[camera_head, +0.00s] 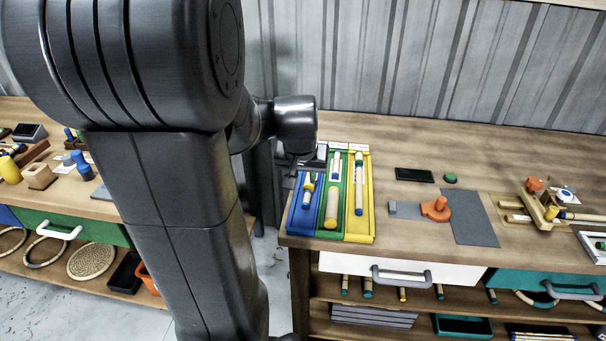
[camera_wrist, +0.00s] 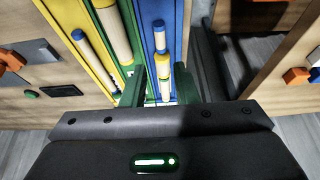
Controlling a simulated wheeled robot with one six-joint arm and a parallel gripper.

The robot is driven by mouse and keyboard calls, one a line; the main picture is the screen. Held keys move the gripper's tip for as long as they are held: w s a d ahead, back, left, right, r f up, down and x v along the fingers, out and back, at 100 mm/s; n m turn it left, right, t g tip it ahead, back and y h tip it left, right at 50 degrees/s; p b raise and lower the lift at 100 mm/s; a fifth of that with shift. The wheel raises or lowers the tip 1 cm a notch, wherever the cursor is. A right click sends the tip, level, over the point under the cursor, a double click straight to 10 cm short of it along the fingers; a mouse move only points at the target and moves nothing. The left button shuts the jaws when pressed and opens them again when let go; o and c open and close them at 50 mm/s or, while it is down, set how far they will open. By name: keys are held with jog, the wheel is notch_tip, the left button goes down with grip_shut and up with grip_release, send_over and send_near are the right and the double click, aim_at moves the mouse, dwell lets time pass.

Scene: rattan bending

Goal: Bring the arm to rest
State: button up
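My arm stands upright in the head view and bends over at the top. My gripper (camera_head: 312,157) hangs over the far end of the blue, green and yellow trays, mostly hidden there. In the wrist view my gripper (camera_wrist: 166,74) shows two dark fingers standing apart, with a gap between them. The blue tray (camera_wrist: 176,28) lies beneath that gap. A pale rod with blue and yellow bands (camera_wrist: 162,62) shows between the fingers. It appears to lie in the tray, with no finger seen touching it.
The yellow tray (camera_head: 367,205) and green tray (camera_head: 344,166) hold banded rods. To their right on the bench are a black tablet (camera_head: 414,175), an orange clamp (camera_head: 436,210), a grey mat (camera_head: 474,219) and a wooden jig (camera_head: 540,214). Another bench with a green drawer (camera_head: 92,229) stands left.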

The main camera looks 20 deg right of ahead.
aim_at(306, 199)
jog(key=shift+f, duration=0.1)
jog(key=x, duration=1.2)
jog(key=shift+f, duration=0.15)
jog(key=shift+r, duration=0.25)
jog(key=shift+f, duration=0.1)
